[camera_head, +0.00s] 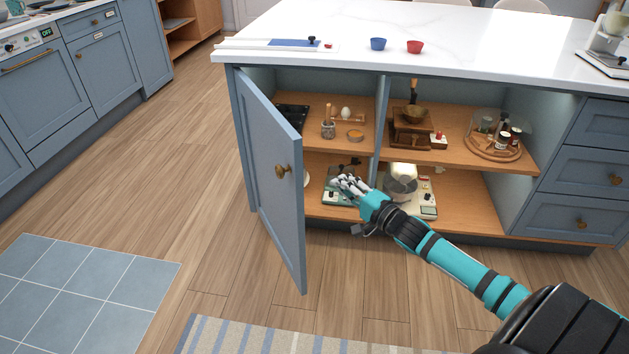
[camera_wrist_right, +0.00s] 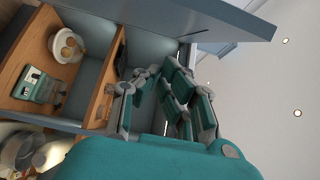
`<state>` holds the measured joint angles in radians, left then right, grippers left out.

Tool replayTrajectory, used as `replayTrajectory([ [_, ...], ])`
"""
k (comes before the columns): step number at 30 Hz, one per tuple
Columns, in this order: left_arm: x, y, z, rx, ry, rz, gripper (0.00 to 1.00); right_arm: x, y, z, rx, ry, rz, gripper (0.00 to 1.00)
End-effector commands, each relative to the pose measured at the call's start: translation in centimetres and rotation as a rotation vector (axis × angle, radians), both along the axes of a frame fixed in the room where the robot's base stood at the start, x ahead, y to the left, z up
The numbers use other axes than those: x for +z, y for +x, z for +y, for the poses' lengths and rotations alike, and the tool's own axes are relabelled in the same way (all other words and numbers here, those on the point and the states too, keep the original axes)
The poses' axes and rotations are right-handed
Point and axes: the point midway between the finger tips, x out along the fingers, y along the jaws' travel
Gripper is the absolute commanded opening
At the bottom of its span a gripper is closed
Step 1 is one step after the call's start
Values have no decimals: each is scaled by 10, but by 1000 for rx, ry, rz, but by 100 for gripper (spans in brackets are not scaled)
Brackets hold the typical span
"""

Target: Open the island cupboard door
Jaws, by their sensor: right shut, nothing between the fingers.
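The blue-grey island cupboard door (camera_head: 270,150) stands swung out from the left side of the island, so both shelves behind it show. Its brass knob (camera_head: 282,170) is on the face turned to me. In the right wrist view the door (camera_wrist_right: 205,15) runs across the top. My right gripper (camera_head: 347,185) is in front of the cupboard opening at lower-shelf height, to the right of the door and apart from its knob. Its fingers (camera_wrist_right: 165,98) are shut with nothing between them. My left gripper is not in view.
The upper shelf (camera_head: 455,150) holds jars, a scale and a round tray. A stand mixer (camera_head: 400,180) is on the lower shelf. Drawers (camera_head: 580,180) close the island's right end. Blue and red bowls stand on the white worktop (camera_head: 480,45). The wooden floor (camera_head: 170,170) left of the door is clear.

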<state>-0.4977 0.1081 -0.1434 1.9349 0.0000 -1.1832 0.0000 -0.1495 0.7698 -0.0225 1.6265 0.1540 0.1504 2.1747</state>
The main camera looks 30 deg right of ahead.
Motion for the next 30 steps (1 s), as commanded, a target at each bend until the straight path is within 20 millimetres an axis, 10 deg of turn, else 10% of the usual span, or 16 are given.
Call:
replayTrajectory([
  [8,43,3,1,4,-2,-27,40,0,57,8,1,-2,-5,0],
  [15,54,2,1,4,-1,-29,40,0,56,42,3,0,-2,0],
  [30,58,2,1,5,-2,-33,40,0,56,49,1,-1,-1,0],
])
